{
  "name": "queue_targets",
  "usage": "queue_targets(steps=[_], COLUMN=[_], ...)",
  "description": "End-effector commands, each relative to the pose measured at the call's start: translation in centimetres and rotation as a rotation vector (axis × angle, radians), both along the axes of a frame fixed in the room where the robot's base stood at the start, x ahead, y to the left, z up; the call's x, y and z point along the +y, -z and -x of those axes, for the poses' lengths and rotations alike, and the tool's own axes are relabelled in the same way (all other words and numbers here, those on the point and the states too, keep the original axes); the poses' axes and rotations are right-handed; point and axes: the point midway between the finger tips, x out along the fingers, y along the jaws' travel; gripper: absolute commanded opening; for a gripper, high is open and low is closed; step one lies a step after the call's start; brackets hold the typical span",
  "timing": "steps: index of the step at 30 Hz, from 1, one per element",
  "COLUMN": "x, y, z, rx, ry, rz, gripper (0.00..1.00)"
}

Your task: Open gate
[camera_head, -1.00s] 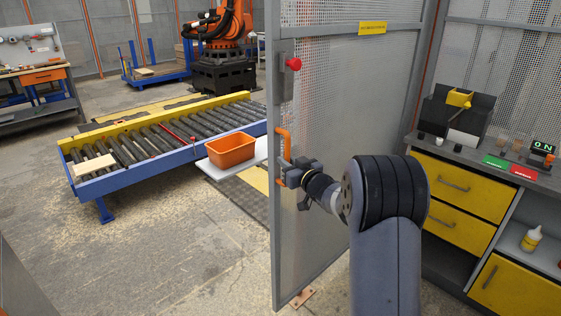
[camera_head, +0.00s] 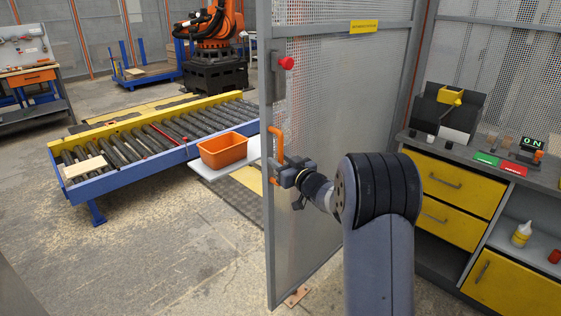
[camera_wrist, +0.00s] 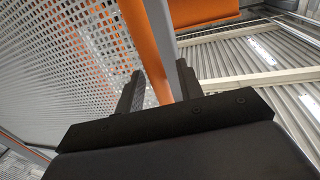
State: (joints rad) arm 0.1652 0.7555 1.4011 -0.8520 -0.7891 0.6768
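The gate (camera_head: 335,130) is a grey mesh panel in a metal frame, standing upright in the middle of the head view. Its vertical orange handle (camera_head: 278,148) is on the near left edge, below a red knob (camera_head: 287,63). My gripper (camera_head: 282,176) is at the handle's lower part. The exact contact is hidden in both views.
Left of the gate are a roller conveyor (camera_head: 130,142) and an orange bin (camera_head: 223,150) on a white shelf. An orange robot arm (camera_head: 212,25) stands behind. A counter with yellow drawers (camera_head: 455,185) is close on the right. Floor at front left is clear.

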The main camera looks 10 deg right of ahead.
Motion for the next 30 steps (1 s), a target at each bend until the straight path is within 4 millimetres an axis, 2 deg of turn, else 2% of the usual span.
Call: queue_targets(steps=[16, 21, 30], x=[-3.6, -4.0, -4.0], y=[0.0, 0.0, 0.0], z=[8.3, 9.4, 9.5], rx=[-0.001, -0.001, -0.001], ry=[0.002, 0.001, 0.0], rz=[0.001, 0.001, 0.001], gripper=[0.35, 0.35, 0.35])
